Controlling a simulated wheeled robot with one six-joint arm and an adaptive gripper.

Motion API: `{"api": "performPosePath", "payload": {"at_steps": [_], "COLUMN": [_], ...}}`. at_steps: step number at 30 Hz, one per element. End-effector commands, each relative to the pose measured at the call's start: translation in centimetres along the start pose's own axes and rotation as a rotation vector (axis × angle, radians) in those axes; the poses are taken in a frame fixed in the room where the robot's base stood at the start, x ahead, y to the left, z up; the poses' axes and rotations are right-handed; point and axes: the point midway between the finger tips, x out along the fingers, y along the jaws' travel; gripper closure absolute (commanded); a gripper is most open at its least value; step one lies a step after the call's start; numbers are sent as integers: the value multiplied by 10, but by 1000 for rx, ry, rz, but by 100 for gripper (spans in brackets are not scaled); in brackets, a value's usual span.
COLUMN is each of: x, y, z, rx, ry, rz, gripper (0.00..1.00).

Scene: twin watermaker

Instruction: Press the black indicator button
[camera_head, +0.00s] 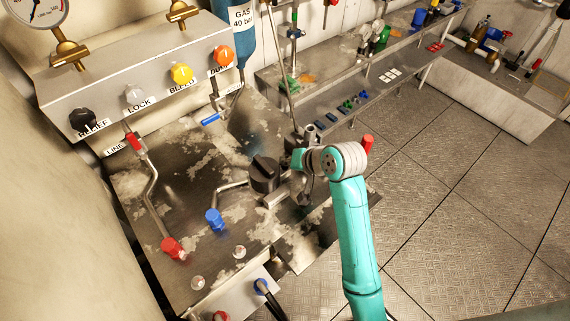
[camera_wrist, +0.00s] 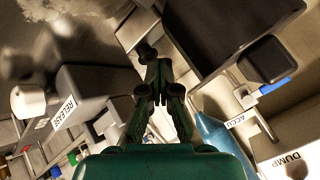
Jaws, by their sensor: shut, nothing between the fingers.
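No button in view is labelled as an indicator, so I cannot tell for sure which is the black one. In the wrist view, a small dark round knob (camera_wrist: 147,51) sits just beyond the tips of my gripper (camera_wrist: 158,68); whether they touch is unclear. My gripper's fingers are together and empty. In the head view, my gripper (camera_head: 304,194) is low and partly hidden by my wrist, right of a large black rotary knob (camera_head: 264,174) on the worn metal bench (camera_head: 190,180). A black knob labelled RELIEF (camera_head: 82,122) is on the panel at upper left.
White LOCK (camera_head: 134,96), yellow (camera_head: 182,74) and orange (camera_head: 222,56) knobs line the panel. In the wrist view, a box labelled RELEASE (camera_wrist: 72,88) is left of my gripper. Floor (camera_head: 455,190) at right is clear.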

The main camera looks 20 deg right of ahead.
Motion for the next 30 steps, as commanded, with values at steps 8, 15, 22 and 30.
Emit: {"api": "performPosePath", "payload": {"at_steps": [8,15,22,30], "x": [0,-6,-12,-12], "y": [0,-4,-9,-9], "z": [0,-4,-9,-9], "rx": [1,0,1,1], "ry": [-2,0,0,0], "rz": [1,0,0,0], "gripper": [100,100,100,100]}}
